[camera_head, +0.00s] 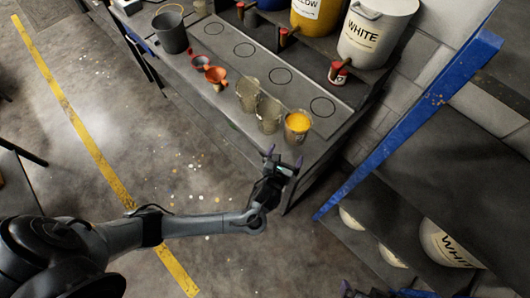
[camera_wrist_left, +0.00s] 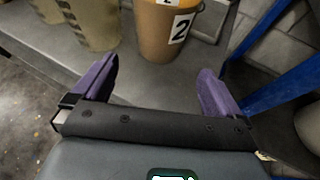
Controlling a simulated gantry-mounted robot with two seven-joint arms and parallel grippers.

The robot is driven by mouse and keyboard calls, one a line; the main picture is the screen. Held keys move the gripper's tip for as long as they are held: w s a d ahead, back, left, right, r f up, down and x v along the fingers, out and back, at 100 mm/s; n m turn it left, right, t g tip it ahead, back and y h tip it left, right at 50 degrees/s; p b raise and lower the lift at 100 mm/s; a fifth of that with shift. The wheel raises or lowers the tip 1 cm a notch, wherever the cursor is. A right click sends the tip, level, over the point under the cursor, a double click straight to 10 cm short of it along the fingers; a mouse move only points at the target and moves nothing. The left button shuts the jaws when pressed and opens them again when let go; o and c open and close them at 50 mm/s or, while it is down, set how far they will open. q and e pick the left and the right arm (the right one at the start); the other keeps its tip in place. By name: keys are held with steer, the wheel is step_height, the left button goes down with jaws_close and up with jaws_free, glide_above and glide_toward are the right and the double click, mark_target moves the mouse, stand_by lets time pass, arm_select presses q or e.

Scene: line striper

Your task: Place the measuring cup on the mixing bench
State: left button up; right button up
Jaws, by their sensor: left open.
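A measuring cup (camera_head: 297,129) filled with yellow stands upright near the front corner of the grey mixing bench (camera_head: 225,95). In the left wrist view the cup (camera_wrist_left: 156,38) looks orange-brown, carries a white label with a "2", and its top is cut off. Two beige, empty-looking cups (camera_head: 268,116) (camera_head: 248,96) stand to its left. My left gripper (camera_head: 284,159) is open and empty, just in front of the filled cup. Its purple fingers (camera_wrist_left: 158,68) are spread, with the cup ahead of the gap and apart from them. Dark purple parts at the head view's bottom edge may be my right gripper.
Red funnels (camera_head: 215,75) and a dark bucket (camera_head: 171,33) stand farther left on the bench. White (camera_head: 378,30) and yellow (camera_head: 316,15) paint drums with taps stand behind. A blue rack post (camera_head: 410,125) rises to the right.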

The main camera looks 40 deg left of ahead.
arm_select(q)
steer(key=shift+s+d+n, duration=0.2)
steer(key=shift+s+n, duration=0.2)
steer(key=shift+n, duration=0.1)
steer(key=s+d+n+g+h, duration=0.4)
steer(key=s+n, duration=0.5)
steer(key=n, duration=0.6)
steer(key=s+a+r+n+g, duration=0.2)
steer(key=s+a+r+n, duration=0.1)
steer(key=s+n, duration=0.4)
steer(key=s+a+r+n+g, duration=0.3)
steer(key=s+a+r+n, duration=0.1)
steer(key=s+n, duration=0.4)
steer(key=shift+a+r+n+y, duration=0.15)
steer(key=shift+a+n+y, duration=0.3)
steer(key=shift+a, duration=0.45)
steer(key=shift+w, duration=0.1)
step_height(320, 180, up, 15)
steer(key=p, duration=1.4)
steer(key=shift+f+p, duration=0.2)
steer(key=shift+p, duration=0.1)
